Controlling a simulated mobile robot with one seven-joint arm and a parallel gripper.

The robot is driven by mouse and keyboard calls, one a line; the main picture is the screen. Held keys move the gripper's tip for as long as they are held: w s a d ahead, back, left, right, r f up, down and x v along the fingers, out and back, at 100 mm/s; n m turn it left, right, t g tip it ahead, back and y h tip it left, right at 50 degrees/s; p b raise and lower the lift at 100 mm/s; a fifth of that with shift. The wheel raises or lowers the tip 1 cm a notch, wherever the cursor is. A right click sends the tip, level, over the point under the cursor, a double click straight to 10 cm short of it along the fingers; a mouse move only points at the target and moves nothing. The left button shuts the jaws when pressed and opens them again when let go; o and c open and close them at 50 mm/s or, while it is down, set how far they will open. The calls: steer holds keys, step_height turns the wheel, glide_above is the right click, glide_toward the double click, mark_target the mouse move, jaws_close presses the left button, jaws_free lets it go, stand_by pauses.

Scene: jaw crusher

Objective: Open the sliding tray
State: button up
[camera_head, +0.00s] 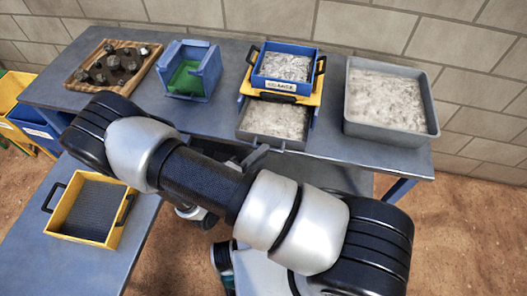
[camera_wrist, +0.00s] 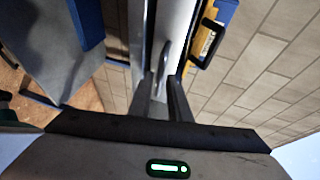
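The sliding tray (camera_head: 274,142) is grey, holds pale gravel, and juts out at the front from under a stacked blue and yellow sieve unit. Its rear is hidden beneath the stack. In the head view my arm crosses in front and mostly hides my gripper near the tray's front.
The blue sieve box (camera_head: 287,53) sits on the yellow frame (camera_head: 316,91). A grey gravel bin (camera_head: 392,131) stands right, a blue-and-green crusher (camera_head: 203,73) left, and a wooden rock tray (camera_head: 83,49) farther left. A yellow sieve (camera_head: 61,222) lies on the lower table.

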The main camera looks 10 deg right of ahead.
steer(key=b+v, duration=0.1)
steer(key=v, duration=1.5)
steer(key=shift+w, duration=0.1)
steer(key=d+r+n+g+y+p, duration=0.1)
steer(key=d+r+n, duration=0.5)
steer(key=r, duration=0.6)
steer(key=s+d+r+n+g+y+p, duration=0.1)
steer(key=d+r+n+g+y, duration=0.1)
steer(key=d+r+n+y, duration=0.4)
steer(key=d+r+n+g+y+p, duration=0.2)
steer(key=d+r+n+y, duration=0.2)
steer(key=r+n, duration=1)
step_height(320, 180, up, 6)
steer(key=shift+s+d+f+g, duration=0.15)
steer(key=shift+s+d+g, duration=0.15)
steer(key=shift+d, duration=0.65)
